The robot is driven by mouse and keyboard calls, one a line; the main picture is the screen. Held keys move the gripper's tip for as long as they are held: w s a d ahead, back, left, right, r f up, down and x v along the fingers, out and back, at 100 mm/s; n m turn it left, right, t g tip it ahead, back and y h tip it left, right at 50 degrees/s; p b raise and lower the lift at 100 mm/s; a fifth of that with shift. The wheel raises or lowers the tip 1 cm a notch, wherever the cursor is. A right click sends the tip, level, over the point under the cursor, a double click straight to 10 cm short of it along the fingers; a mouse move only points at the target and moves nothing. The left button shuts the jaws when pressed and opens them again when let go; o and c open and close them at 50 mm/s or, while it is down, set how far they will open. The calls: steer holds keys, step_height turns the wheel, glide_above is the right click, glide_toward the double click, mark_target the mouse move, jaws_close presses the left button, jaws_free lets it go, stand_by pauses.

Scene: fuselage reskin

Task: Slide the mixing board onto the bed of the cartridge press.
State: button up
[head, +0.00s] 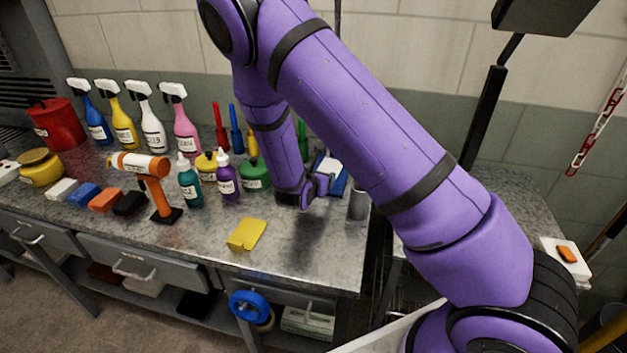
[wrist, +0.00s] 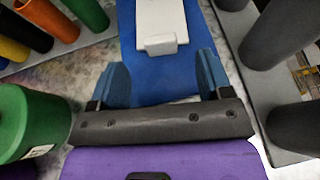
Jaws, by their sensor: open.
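A flat white board with a raised white block at its near end (wrist: 157,24) lies on a blue sheet or tray (wrist: 184,75); I take the white piece for the mixing board. In the head view it shows as a small white and blue patch behind my gripper (head: 310,188). In the wrist view my gripper (wrist: 160,70) is open, its two blue fingers apart over the blue surface, with the white block ahead between them. Nothing is held. I cannot identify the cartridge press for certain; a grey plate (wrist: 236,62) with dark cylinders stands at right.
A grey cylinder (head: 358,205) stands near the bench's right end. Spray bottles, an orange tool (head: 140,165) and a yellow piece (head: 247,234) occupy the bench. The front right of the bench is clear.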

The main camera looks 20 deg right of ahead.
steer(key=shift+x, duration=2.4)
steer(key=c, duration=1)
